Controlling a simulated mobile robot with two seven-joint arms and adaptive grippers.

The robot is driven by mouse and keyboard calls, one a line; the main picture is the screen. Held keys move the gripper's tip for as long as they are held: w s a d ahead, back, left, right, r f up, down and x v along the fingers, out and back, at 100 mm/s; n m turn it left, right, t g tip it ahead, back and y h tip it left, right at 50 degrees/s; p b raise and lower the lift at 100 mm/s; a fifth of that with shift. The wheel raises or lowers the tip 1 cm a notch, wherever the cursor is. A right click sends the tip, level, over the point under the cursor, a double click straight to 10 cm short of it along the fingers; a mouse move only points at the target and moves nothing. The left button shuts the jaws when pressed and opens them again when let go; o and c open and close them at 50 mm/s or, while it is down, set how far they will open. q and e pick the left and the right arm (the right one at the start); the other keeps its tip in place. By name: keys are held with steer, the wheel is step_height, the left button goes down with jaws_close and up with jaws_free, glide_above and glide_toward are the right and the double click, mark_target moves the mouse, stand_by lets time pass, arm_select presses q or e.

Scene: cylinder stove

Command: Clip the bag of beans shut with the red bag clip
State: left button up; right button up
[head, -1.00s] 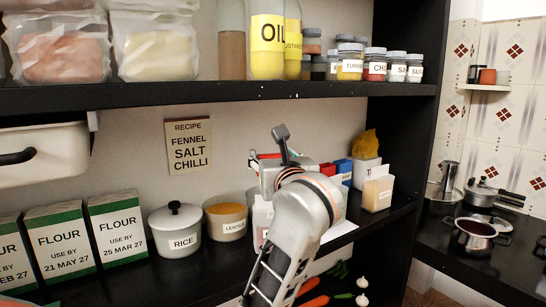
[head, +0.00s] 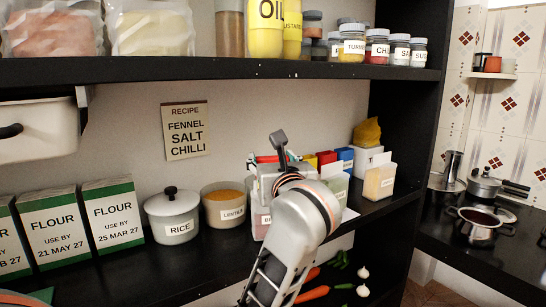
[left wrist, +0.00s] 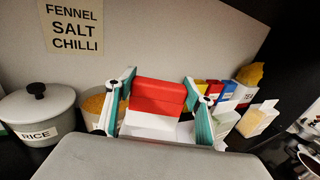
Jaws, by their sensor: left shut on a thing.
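My left gripper (left wrist: 158,98) is shut on the red bag clip (left wrist: 158,94), which lies crosswise between its two teal fingers. In the head view the gripper (head: 268,165) is above the bag of beans (head: 262,213), a pale pack with a partly covered label on the middle shelf. In the left wrist view a white surface, apparently the bag's top (left wrist: 150,126), shows right under the clip. I cannot tell whether the clip is around the bag's top or only above it. My arm hides much of the bag. My right gripper is not in view.
A lentils jar (head: 226,208) and a rice pot (head: 172,216) stand left of the bag. Coloured packets (head: 344,157) and a pale labelled container (head: 379,182) stand to the right. The upper shelf (head: 200,69) runs overhead. A recipe card (head: 185,131) hangs on the back wall.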

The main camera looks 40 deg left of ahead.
arm_select(q)
steer(key=shift+f, duration=0.5)
steer(key=shift+f+b, duration=0.55)
steer(key=shift+f, duration=0.25)
steer(key=shift+f, duration=0.25)
steer(key=o, duration=1)
steer(key=shift+d, duration=0.1)
steer(key=v, duration=0.7)
steer(key=shift+s+d, duration=0.15)
steer(key=shift+s, duration=0.05)
